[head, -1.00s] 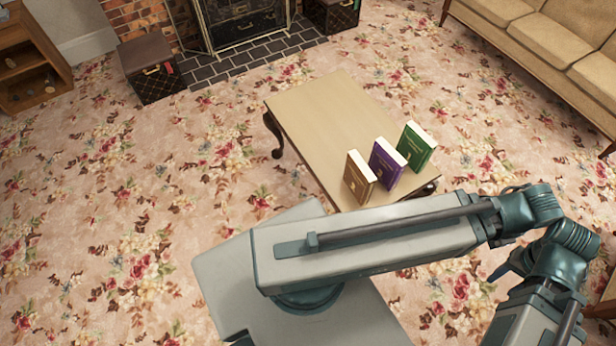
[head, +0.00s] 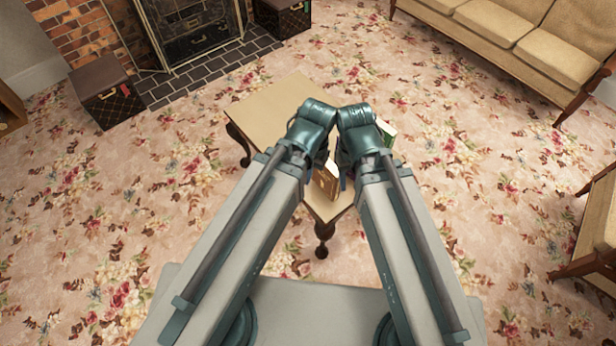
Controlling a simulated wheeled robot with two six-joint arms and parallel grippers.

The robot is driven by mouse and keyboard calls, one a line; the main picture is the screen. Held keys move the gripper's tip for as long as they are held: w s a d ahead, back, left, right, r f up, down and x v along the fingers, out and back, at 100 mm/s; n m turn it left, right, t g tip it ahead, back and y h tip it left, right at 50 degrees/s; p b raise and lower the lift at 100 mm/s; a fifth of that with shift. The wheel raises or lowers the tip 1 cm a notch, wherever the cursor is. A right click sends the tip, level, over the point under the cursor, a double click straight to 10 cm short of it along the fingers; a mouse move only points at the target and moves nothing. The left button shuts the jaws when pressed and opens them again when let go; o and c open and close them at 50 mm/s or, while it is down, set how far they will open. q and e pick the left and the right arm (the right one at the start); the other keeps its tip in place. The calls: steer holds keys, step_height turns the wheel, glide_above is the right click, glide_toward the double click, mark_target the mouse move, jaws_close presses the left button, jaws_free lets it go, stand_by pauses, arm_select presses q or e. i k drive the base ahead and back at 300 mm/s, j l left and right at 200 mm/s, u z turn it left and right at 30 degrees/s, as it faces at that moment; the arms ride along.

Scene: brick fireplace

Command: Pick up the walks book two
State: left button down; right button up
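Three books were on the table a second ago; now two show clearly. The brown book (head: 325,184) stands upright at the table's near end, partly covered by my arms. The green book (head: 388,133) shows only in part, behind my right arm. The purple book is almost wholly hidden between my arms. The titles are too small to read, so I cannot tell which is walks book two. Both my arms reach over the table's near end. My left and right grippers are hidden behind the arm joints.
The wooden table (head: 262,108) has a bare top at its far left. Beyond are a trunk (head: 106,90), a fireplace screen (head: 195,30) and a second trunk (head: 282,15). A sofa (head: 520,42) is at upper right and a chair (head: 590,235) at right. Carpet around the table is clear.

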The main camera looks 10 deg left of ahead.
mark_target(327, 180)
steer(key=k+j+z, duration=0.2)
steer(key=z, duration=0.25)
steer(key=k+j+z, duration=0.3)
steer(key=z, duration=0.15)
steer(key=k+j+z, duration=0.15)
steer(key=k+z, duration=0.15)
steer(key=z, duration=0.15)
